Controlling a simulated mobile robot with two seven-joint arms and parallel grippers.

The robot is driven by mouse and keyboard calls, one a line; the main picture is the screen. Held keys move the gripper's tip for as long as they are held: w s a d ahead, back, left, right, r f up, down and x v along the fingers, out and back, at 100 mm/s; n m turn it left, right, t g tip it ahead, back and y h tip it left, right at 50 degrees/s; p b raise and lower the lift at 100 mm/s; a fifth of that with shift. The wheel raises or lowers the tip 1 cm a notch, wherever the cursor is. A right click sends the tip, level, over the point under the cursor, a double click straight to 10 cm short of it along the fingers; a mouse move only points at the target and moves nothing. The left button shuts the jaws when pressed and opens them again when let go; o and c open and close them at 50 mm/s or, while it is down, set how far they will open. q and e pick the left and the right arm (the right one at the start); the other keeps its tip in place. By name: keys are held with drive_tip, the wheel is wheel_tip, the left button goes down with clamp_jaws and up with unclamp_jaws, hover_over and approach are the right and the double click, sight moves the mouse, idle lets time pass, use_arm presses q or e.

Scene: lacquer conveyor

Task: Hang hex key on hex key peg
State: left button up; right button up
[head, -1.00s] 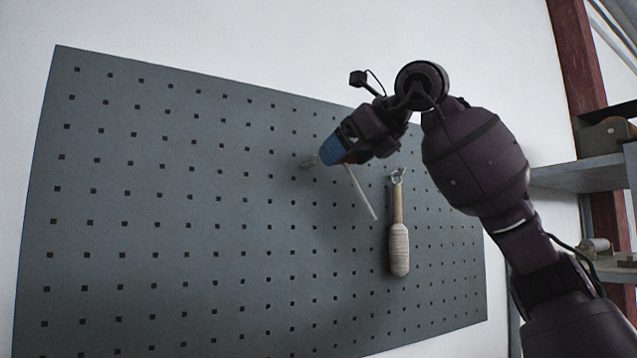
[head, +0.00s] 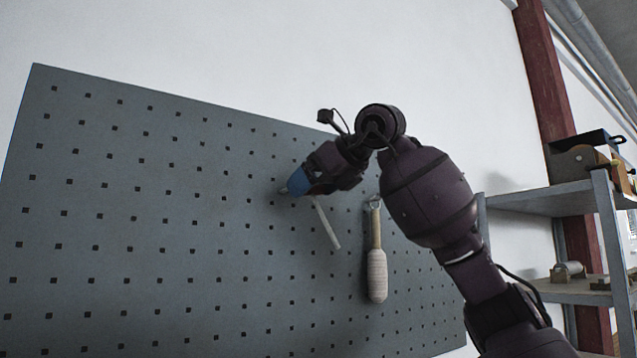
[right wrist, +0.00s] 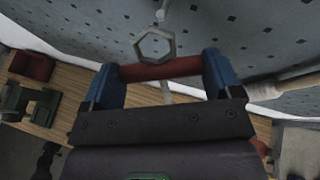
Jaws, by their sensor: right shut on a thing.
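The hex key is held in my right gripper (head: 302,182), whose blue fingertips are close to the pegboard (head: 90,200). Its pale shaft (head: 327,224) slants down and right below the fingers. In the right wrist view, the blue fingers of the gripper (right wrist: 162,75) are shut on the key's red grip (right wrist: 160,68). The key's hexagonal metal ring (right wrist: 169,50) stands out beyond the fingers towards the board. A metal peg (right wrist: 162,13) sticks out just past the ring; the ring looks apart from it. In the head view the peg (head: 283,190) is mostly hidden by the fingertips.
A wooden-handled tool (head: 377,270) hangs on the board, right of the key; its handle also shows in the right wrist view (right wrist: 264,91). A grey shelf (head: 545,198) stands at the right. The board's left side is empty. A wooden bench (right wrist: 75,95) lies below.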

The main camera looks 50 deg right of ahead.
drive_tip(key=shift+w+d+f, duration=0.2)
drive_tip(key=shift+w+d, duration=0.05)
drive_tip(key=shift+w, duration=0.6)
drive_tip(key=shift+w+d+f, duration=0.25)
drive_tip(key=shift+w+d, duration=0.05)
drive_tip(key=shift+w, duration=0.5)
drive_tip(key=shift+w+d+f, duration=0.2)
drive_tip(key=shift+w+d, duration=0.05)
drive_tip(key=shift+w, duration=0.6)
drive_tip(key=shift+w+f, duration=0.1)
drive_tip(key=shift+f, duration=0.1)
drive_tip(key=o, duration=0.8)
drive_tip(key=shift+c, duration=0.2)
drive_tip(key=p+v, duration=0.1)
drive_tip(key=v, duration=1)
